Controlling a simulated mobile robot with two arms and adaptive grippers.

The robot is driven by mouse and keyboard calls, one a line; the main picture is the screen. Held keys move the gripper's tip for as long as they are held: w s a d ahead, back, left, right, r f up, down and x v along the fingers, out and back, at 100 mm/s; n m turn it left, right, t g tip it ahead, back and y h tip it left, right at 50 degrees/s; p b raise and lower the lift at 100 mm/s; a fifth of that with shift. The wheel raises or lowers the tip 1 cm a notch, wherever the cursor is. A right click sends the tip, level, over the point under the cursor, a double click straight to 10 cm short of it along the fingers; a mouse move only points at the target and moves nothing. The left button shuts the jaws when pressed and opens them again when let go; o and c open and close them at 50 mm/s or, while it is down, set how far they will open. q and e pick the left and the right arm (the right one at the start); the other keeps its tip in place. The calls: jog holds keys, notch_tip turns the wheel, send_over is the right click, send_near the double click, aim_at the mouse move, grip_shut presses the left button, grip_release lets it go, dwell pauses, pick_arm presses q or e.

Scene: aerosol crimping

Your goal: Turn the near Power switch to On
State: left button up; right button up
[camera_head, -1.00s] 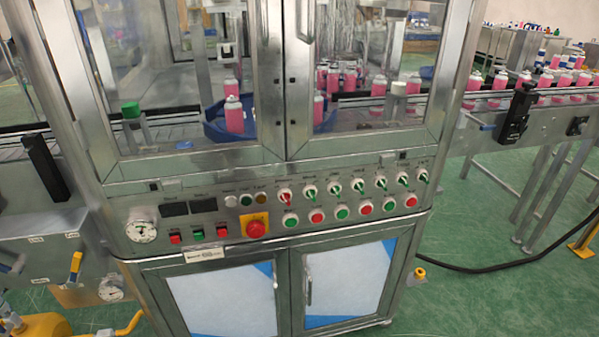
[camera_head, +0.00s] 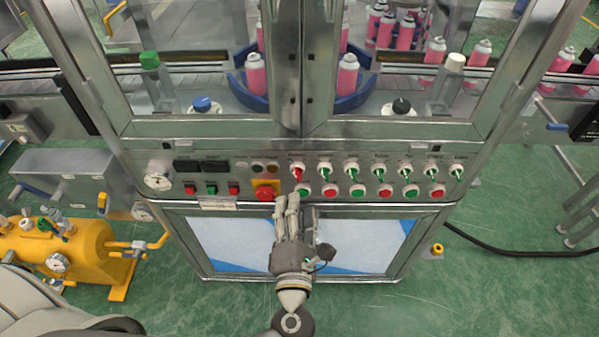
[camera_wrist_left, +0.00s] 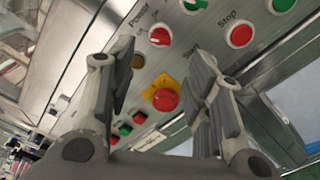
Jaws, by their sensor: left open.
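The Power switch (camera_head: 297,171) is a round knob with a red handle, first on the left of the panel's upper row. It also shows in the left wrist view (camera_wrist_left: 160,36), near the printed word Power, at the top between the fingers. My left gripper (camera_head: 287,199) is open and empty in front of the panel, just below the switch in the head view. In the left wrist view, my left gripper's (camera_wrist_left: 152,62) two fingers stand wide apart, with the switch beyond them. Contact with the panel does not show. My right gripper is not in view.
A red emergency button on a yellow plate (camera_head: 265,192) sits left of the fingertips. Several green-handled switches (camera_head: 352,170) run to the right, above red and green push buttons (camera_head: 330,190). A yellow tank (camera_head: 60,250) stands at the lower left.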

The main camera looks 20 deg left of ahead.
aim_at(297, 178)
pick_arm(q)
jog(key=p+x, duration=0.1)
jog(key=x, duration=0.8)
jog(key=shift+c, duration=0.2)
jog(key=shift+d, duration=0.1)
jog(key=c, duration=1)
